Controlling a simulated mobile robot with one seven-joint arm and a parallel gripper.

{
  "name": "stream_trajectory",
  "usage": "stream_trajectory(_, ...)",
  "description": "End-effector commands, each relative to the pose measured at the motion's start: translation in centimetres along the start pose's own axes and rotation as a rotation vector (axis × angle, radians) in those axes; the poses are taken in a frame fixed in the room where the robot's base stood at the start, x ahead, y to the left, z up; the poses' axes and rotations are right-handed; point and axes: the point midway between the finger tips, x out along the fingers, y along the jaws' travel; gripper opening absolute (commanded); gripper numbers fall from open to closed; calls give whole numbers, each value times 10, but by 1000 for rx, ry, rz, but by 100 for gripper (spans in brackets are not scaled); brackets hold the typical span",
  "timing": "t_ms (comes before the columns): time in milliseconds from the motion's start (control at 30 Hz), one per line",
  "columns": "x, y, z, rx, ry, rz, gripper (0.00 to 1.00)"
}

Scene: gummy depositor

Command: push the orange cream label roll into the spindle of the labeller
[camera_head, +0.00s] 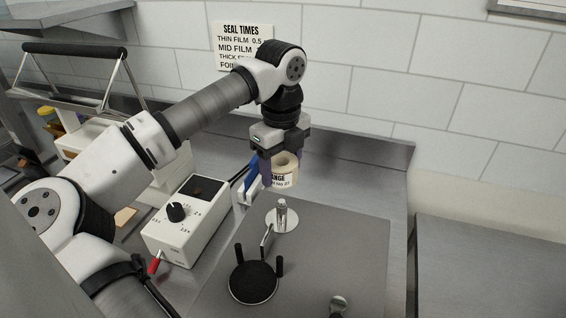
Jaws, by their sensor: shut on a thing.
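My gripper (268,171) is shut on the cream label roll (286,171), with one blue-grey finger visible at the roll's left side. The roll is cream with a white label; the end of a printed word, "NGE", shows, and the rest is hidden by the finger. My gripper holds the roll above the spindle (282,208), a short metal post on a round pale base. The roll looks apart from the post, with a small gap below it. The spindle stands on the labeller's grey plate (345,240).
A black disc with upright pegs (253,282) sits in front of the spindle. A white control box (187,220) with a black knob and red lever stands to the left. The plate's right side is clear.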

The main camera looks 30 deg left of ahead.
Motion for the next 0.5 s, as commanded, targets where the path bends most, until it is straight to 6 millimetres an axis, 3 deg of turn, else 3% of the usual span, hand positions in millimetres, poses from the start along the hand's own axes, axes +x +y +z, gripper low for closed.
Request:
stream_trajectory(233,3,0,1,0,0,1,20)
stream_trajectory(500,31,0,0,1,1,1,20)
